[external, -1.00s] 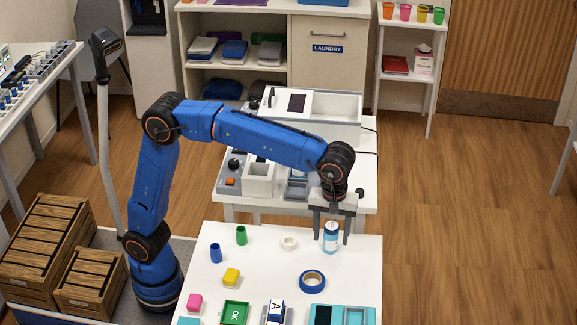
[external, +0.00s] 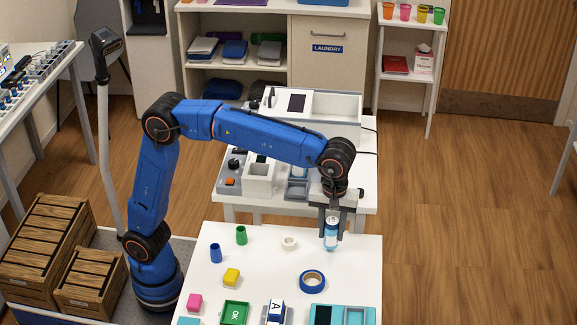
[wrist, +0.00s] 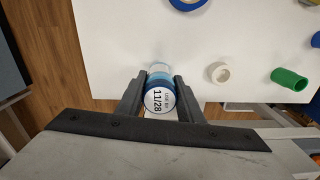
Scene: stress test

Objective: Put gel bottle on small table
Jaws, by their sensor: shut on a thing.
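The gel bottle (external: 332,230) is a small clear-and-blue bottle with a white label. It is upright at the far right part of the white table (external: 262,258). My gripper (external: 331,233) points down over it, with its fingers shut on the bottle's sides. In the wrist view the bottle (wrist: 159,94) shows from above between my two fingers (wrist: 159,98), its round white top marked 11/28. I cannot tell whether its base touches the table. Another white table (external: 362,198) with grey equipment stands behind; I cannot tell which table is the small one.
A white machine (external: 318,107) stands on the table behind. The floor at right is clear.

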